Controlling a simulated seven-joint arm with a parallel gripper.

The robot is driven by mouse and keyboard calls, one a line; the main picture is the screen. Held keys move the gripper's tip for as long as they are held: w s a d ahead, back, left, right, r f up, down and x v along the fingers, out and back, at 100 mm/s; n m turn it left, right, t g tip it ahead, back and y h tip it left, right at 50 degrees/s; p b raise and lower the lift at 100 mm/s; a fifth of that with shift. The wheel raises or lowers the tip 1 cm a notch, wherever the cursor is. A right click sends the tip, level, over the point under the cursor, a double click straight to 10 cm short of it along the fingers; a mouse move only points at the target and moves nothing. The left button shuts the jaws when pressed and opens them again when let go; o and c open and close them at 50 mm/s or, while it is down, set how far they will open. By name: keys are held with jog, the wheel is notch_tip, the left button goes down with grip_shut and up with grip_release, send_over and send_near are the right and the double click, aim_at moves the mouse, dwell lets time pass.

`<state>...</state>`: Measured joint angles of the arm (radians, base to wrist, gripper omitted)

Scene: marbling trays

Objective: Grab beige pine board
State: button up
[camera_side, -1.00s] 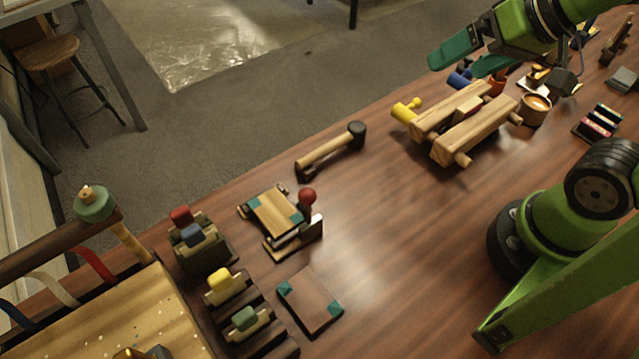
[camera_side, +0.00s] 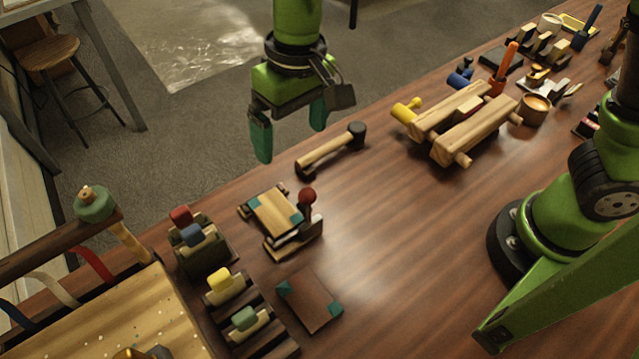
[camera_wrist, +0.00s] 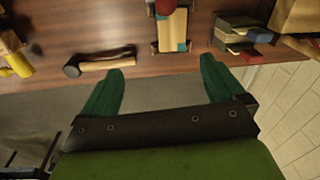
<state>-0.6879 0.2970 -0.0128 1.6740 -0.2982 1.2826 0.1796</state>
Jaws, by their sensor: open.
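The beige pine board (camera_side: 275,211) has teal corners and lies on a small dark stand with a red-knobbed lever, on the table left of centre. It also shows in the wrist view (camera_wrist: 171,34) at the top, beyond the fingertips. My gripper (camera_side: 290,142) is open and empty, with two teal fingers pointing down. It hangs above and behind the board, near the table's far edge, apart from it. In the wrist view my gripper (camera_wrist: 162,66) spreads wide, with the board roughly in line with the gap.
A mallet (camera_side: 325,154) lies just right of the board. Stamps in dark racks (camera_side: 190,262) stand to its left. A darker brown board (camera_side: 314,302) with teal corners lies nearer the front. A wooden clamp (camera_side: 475,130) stands to the right. The front middle table is clear.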

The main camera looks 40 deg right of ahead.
send_over(274, 209)
jog(key=f, duration=0.1)
jog(key=m+h, duration=0.1)
notch_tip(274, 209, down, 16)
jog(key=shift+r, duration=0.1)
dwell(0.4)
jog(key=shift+c, duration=0.4)
jog(key=c, duration=1.2)
jog(key=shift+o, duration=0.2)
jog(key=shift+r, duration=0.15)
